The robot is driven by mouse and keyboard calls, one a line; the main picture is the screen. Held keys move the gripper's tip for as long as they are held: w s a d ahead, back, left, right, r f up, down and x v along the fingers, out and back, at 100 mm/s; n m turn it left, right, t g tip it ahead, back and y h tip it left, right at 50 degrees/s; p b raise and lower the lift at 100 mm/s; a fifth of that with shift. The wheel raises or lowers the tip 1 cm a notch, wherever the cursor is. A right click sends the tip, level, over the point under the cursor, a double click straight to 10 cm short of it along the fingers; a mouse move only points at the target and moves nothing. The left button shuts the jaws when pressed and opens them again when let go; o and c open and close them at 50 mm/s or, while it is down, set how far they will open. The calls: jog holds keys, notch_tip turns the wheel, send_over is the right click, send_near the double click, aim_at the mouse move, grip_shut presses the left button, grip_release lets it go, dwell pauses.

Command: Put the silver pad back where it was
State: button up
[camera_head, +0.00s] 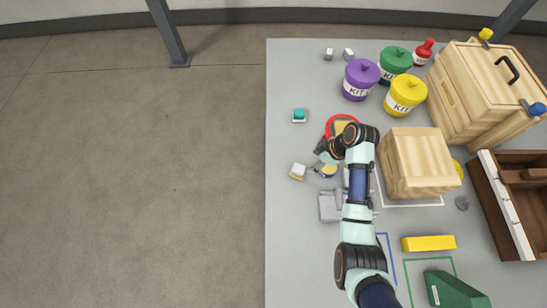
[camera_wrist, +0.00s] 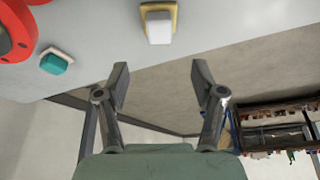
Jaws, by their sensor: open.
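A pale silver-white pad (camera_head: 298,170) with a yellow base plate shows left of my gripper in the head view. The same pad shows at the top of the wrist view (camera_wrist: 159,27), beyond my fingertips and apart from them. I cannot tell for sure that it is the silver pad of the task. My gripper (camera_wrist: 160,78) is open, with nothing between its fingers. In the head view my gripper (camera_head: 323,154) is small and partly hidden by my own wrist.
A teal pad (camera_head: 299,115) on a white base sits farther back. A red round part (camera_head: 342,121) is partly behind my arm. The table's left edge is close.

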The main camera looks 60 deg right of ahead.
jog(key=w+a+r+t+h, duration=0.1)
jog(key=w+a+r+t, duration=0.1)
jog(key=w+a+r, duration=0.55)
jog(key=w+a+r+t+h, duration=0.1)
jog(key=w+a+r, duration=0.4)
jog(key=w+a, duration=0.6)
jog(key=s+a+r+m+t, duration=0.1)
jog(key=s+a+r+t, duration=0.1)
jog(key=a+r, duration=0.5)
jog(key=s+a+r+m+t+y, duration=0.1)
jog(key=a+r, duration=0.6)
jog(key=a, duration=0.7)
jog(key=shift+s+a+t, duration=0.4)
jog(key=shift+s+t, duration=0.3)
jog(key=shift+t, duration=0.5)
